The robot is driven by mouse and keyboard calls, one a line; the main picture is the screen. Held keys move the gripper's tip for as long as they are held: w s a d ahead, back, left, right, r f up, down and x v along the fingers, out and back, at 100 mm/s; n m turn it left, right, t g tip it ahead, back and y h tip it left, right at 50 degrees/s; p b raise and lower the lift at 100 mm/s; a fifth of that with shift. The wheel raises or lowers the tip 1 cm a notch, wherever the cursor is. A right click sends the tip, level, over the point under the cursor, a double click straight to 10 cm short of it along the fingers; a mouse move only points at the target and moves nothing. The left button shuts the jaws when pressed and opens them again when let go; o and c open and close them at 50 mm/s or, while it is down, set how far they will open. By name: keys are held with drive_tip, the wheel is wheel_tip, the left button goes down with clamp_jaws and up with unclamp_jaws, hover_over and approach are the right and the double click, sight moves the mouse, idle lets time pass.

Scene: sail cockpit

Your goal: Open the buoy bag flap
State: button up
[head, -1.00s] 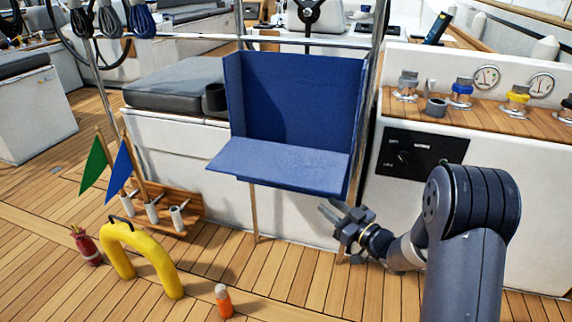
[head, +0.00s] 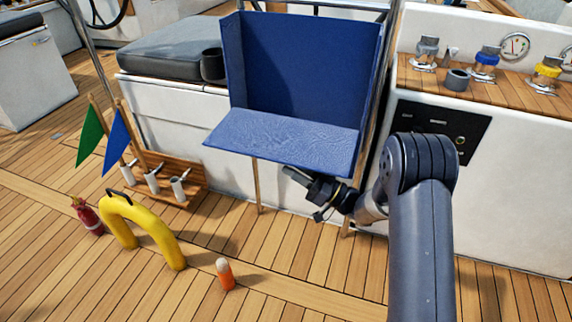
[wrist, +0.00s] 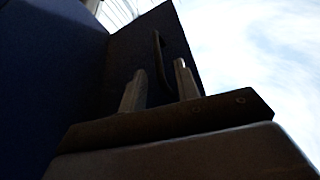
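The blue buoy bag (head: 310,75) stands upright on posts, open toward me. Its blue flap (head: 275,135) juts out from the lower front, nearly level and sloping down a little toward me. My gripper (head: 290,174) is just below the flap's right part, pointing left. In the wrist view, looking up, my gripper (wrist: 160,85) has its two fingers apart with nothing between them.
A white console (head: 500,150) is at right. The deck below the flap is clear.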

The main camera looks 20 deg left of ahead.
sight(286, 163)
drive_tip(key=shift+x, duration=1.55)
drive_tip(key=shift+c, duration=0.2)
clamp_jaws()
